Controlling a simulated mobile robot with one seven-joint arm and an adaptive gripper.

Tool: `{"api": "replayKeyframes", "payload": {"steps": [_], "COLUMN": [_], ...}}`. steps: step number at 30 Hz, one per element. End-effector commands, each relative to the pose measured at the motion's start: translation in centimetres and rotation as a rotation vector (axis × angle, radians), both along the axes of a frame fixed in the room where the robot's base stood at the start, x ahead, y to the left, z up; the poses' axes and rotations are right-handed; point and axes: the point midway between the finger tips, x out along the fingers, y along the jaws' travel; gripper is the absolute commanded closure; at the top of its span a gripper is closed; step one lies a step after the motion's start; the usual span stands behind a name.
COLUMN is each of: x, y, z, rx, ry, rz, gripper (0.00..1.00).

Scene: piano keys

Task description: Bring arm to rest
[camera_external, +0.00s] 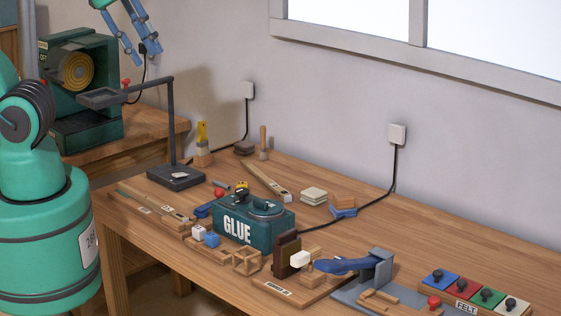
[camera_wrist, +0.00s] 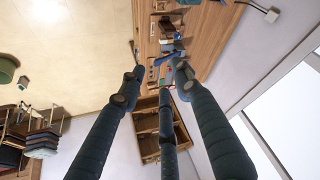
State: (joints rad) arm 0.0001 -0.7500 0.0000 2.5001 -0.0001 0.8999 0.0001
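My gripper (camera_external: 147,55) is raised high at the upper left in the external view, above the bench and beside the green machine. Its several blue-green fingers hang downward. In the wrist view, three long dark fingers (camera_wrist: 163,78) reach toward the workbench, their tips apart with nothing between them. My gripper is open and empty, touching nothing. Part of my arm is cut off by the top edge of the external view. The long wooden workbench (camera_external: 330,190) lies below and to the right of the gripper.
A dark lamp-like stand (camera_external: 172,120) rises from the bench's left end. The green machine (camera_external: 80,85) stands behind it. The space above is open up to the wall.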

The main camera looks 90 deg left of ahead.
Motion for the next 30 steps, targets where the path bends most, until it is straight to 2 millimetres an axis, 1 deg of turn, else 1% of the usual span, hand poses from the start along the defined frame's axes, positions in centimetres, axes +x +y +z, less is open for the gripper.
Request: {"api": "replayKeyframes", "payload": {"steps": [1,3,6,10,14,30], "x": [0.0,0.0,0.0,0.0,0.0,0.0], "y": [0.0,0.0,0.0,0.0,0.0,0.0], "z": [-1.5,-2.6,-4.0,-5.2,-5.6,-5.5], "rx": [0.000,0.000,0.000,0.000,0.000,0.000], "ry": [0.000,0.000,0.000,0.000,0.000,0.000], "rz": [0.000,0.000,0.000,0.000,0.000,0.000], "gripper": [0.67,0.67,0.67,0.67,0.67,0.67]}}
